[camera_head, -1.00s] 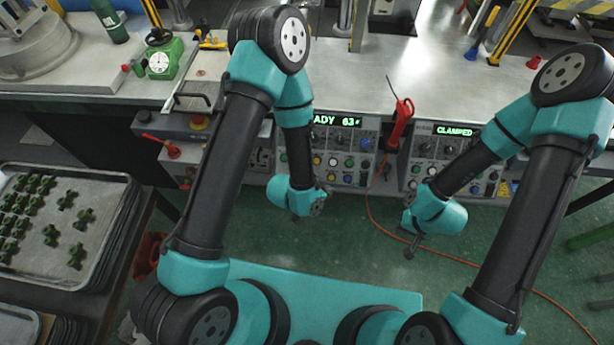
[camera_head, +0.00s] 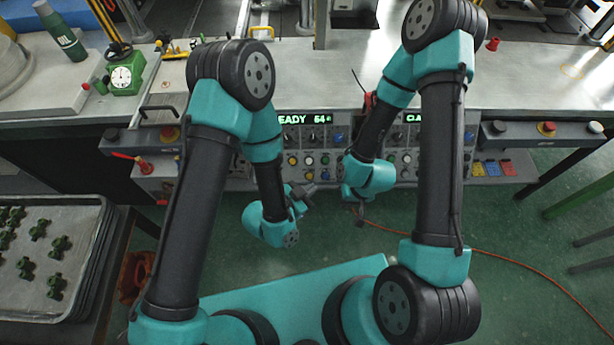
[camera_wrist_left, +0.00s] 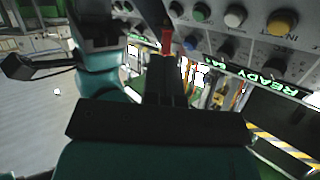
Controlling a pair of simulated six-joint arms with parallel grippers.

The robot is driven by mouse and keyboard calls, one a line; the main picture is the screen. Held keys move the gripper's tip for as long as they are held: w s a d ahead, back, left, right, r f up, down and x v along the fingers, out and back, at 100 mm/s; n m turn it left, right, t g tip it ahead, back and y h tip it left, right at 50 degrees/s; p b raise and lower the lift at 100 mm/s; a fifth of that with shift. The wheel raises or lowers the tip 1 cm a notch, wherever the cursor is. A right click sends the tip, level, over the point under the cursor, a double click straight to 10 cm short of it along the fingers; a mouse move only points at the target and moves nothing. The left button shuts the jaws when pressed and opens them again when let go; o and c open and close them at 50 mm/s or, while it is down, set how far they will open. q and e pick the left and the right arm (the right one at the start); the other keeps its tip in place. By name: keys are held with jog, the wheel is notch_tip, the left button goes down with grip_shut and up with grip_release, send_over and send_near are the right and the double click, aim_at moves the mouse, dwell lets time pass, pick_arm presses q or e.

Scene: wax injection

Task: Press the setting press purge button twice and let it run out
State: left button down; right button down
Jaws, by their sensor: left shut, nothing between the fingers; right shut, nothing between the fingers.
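The left press's control panel (camera_head: 325,160) carries rows of coloured buttons and knobs under a green display (camera_head: 305,119) whose visible part reads "EADY 54". I cannot tell which button is purge. The left wrist view shows a yellow button (camera_wrist_left: 282,22), a white button (camera_wrist_left: 235,16), a green one (camera_wrist_left: 203,12) and a blue one (camera_wrist_left: 226,47) close by. My left gripper (camera_head: 308,190) is shut and empty, in front of the panel's lower edge and apparently apart from it. My right gripper (camera_head: 360,216) is shut and empty, low in front of the panels; its arm hides part of them.
A second panel (camera_head: 405,160) has a partly hidden display (camera_head: 413,118). A tray (camera_head: 85,270) of green parts stands at left. A red lever (camera_head: 133,157) juts out at left.

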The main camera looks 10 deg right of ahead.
aim_at(309, 180)
pick_arm(q)
jog(key=shift+w+d+f, duration=0.25)
jog(key=shift+w+f, duration=0.7)
jog(key=shift+w, duration=0.15)
jog(key=shift+w+d+f, duration=0.2)
jog(key=shift+w+f, duration=0.75)
jog(key=shift+w, duration=0.15)
jog(key=shift+w+d+f, duration=0.25)
jog(key=shift+w+f, duration=0.7)
jog(key=shift+w, duration=0.15)
jog(key=shift+w, duration=0.1)
jog(key=shift+w+f, duration=0.25)
jog(key=shift+w+d+f, duration=0.15)
jog(key=shift+w+f, duration=0.1)
jog(key=shift+w, duration=0.05)
dwell(0.7)
jog(key=shift+s, duration=0.1)
jog(key=shift+s+r, duration=0.55)
dwell(0.5)
